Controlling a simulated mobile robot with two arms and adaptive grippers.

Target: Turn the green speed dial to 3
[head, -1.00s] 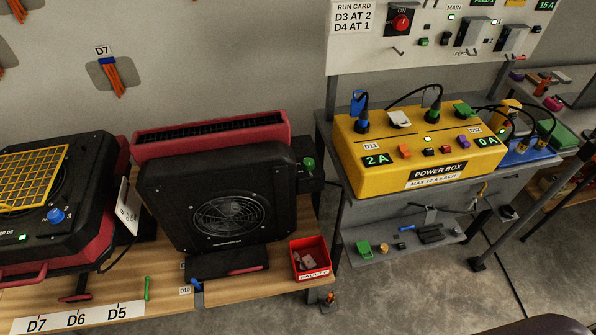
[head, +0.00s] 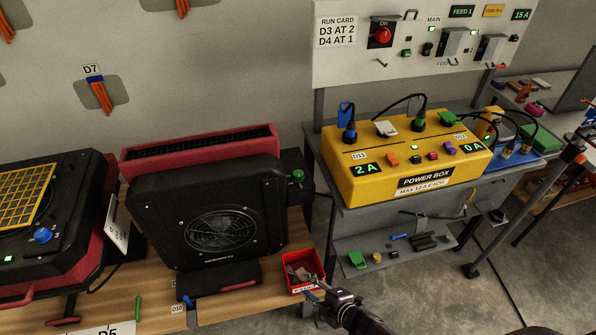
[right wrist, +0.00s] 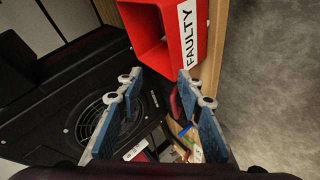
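The green speed dial (head: 298,176) is a small round knob on the upper right side of the standing black and red dryer (head: 150,235). Its number marks are too small to read here. My right gripper (head: 314,290) comes in from the bottom, beside the red FAULTY bin (head: 318,258) and well below the dial. In the right wrist view my right gripper (right wrist: 162,88) is open with nothing between its blue-padded fingers. The bin (right wrist: 192,50) shows ahead of it, and the dial is not visible there. My left gripper is out of view.
A yellow power box (head: 350,188) with cables stands on a grey bench at right. A second dryer with a blue dial (head: 42,235) lies at left. A wooden bench (head: 150,312) carries the dryers. Open floor (head: 400,285) lies at lower right.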

